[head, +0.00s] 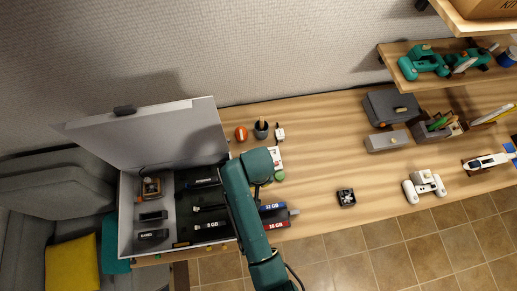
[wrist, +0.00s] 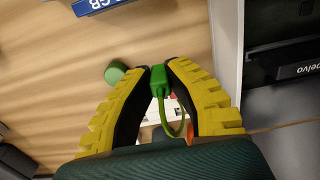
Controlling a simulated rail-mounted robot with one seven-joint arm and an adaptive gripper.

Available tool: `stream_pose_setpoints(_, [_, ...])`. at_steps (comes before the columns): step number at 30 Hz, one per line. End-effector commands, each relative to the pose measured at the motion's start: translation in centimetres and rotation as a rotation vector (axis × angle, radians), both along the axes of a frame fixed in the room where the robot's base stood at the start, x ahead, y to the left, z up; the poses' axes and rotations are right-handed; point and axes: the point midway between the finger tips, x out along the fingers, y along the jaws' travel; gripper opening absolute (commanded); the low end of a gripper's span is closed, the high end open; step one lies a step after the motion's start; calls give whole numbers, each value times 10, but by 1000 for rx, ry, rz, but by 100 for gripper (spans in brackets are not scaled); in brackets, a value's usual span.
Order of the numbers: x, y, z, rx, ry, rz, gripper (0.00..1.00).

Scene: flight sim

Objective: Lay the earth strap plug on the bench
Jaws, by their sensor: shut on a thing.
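The earth strap plug (wrist: 159,82) is green with a looped green cable and shows in the wrist view. My gripper (wrist: 159,72) has yellow ridged fingers with dark pads, and they are shut on the plug from both sides. The wooden bench (wrist: 60,70) lies below; I cannot tell whether the plug touches it. In the head view my teal arm crosses the bench (head: 320,130) front, just right of the open case, and hides the fingertips and plug.
An open grey case (head: 127,215) with labelled dark modules stands left. A green round piece (wrist: 115,73) lies close to the plug, with a white and red item (head: 277,158) nearby. A small dark square tray (head: 346,198) sits right. Bench between is clear.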

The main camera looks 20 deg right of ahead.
Motion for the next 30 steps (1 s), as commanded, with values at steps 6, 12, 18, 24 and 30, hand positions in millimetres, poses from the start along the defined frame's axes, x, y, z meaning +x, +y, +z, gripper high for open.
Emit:
stream_pose_setpoints(6, [0, 0, -8, 0, -1, 0, 0])
stream_pose_setpoints(12, [0, 0, -15, 0, -2, 0, 0])
stream_pose_setpoints(18, [0, 0, -21, 0, -1, 0, 0])
stream_pose_setpoints(24, [0, 0, -28, 0, -1, 0, 0])
stream_pose_setpoints(30, [0, 0, -35, 0, -1, 0, 0])
